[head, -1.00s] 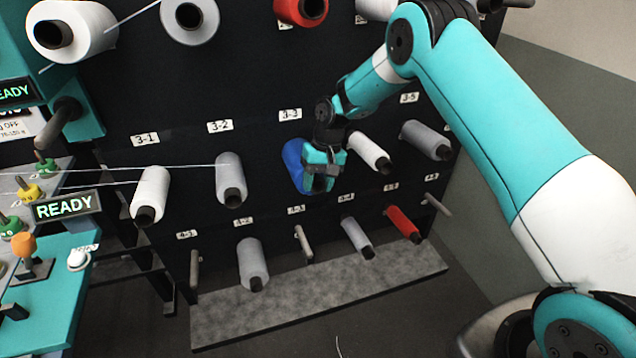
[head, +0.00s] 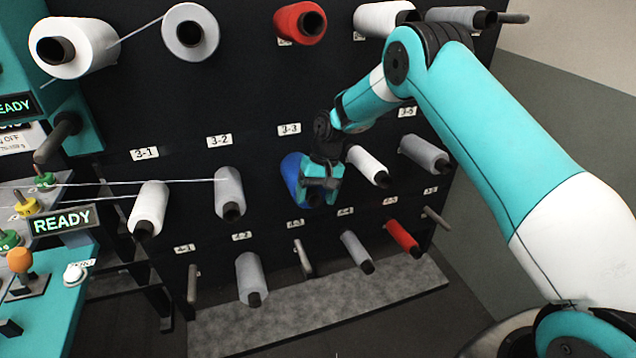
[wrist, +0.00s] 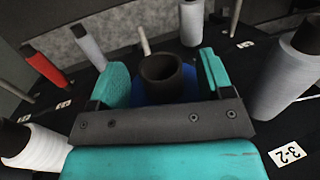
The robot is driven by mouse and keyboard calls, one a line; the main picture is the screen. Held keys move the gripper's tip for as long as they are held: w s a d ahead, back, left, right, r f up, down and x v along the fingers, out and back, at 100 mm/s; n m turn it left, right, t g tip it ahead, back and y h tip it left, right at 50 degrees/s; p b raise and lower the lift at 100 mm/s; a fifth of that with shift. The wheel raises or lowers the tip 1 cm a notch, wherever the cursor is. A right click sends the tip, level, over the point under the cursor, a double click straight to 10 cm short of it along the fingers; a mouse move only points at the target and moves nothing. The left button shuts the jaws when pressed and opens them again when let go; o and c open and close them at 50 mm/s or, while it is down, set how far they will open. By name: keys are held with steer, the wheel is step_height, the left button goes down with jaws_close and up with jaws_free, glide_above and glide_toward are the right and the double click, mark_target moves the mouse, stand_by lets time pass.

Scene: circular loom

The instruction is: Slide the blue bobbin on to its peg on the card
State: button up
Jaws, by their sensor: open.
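The blue bobbin (head: 290,172) is at the rack below the label 3-3 (head: 289,129), its dark core end facing outward. My gripper (head: 319,192) is at its outer end and covers part of it. In the wrist view, the bobbin's dark hollow core (wrist: 160,76) and a strip of its blue winding lie between the two teal fingers of my gripper (wrist: 161,70). The fingers are open, one on each side, with gaps beside the core. The peg behind the bobbin is hidden, so I cannot see how far on it sits.
A grey bobbin (head: 229,193) hangs to the left and a white bobbin (head: 367,165) close to the right. Below are a bare peg (head: 303,260), more grey bobbins and a red bobbin (head: 402,236). Threads run left from the 3-1 and 3-2 bobbins.

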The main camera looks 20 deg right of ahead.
steer(key=v, duration=1.7)
steer(key=shift+r+p, duration=0.2)
steer(key=shift+p, duration=0.1)
steer(key=shift+w, duration=0.1)
steer(key=s+d+r+t+h, duration=0.1)
steer(key=s+d+t, duration=0.15)
steer(key=s, duration=1.15)
steer(key=s+d+t+h, duration=0.2)
steer(key=s+d, duration=0.1)
steer(key=s, duration=1)
steer(key=s+a+r+n+g+y, duration=0.1)
steer(key=s+a+r+n+y, duration=0.1)
steer(key=s+a, duration=0.3)
steer(key=s+a+r+n+g+y, duration=0.1)
steer(key=s+a+r+n, duration=0.3)
steer(key=a, duration=0.5)
steer(key=shift+s+r+n+y, duration=0.3)
steer(key=shift+s+r+y, duration=0.25)
steer(key=shift+r, duration=0.2)
steer(key=shift+g, duration=0.25)
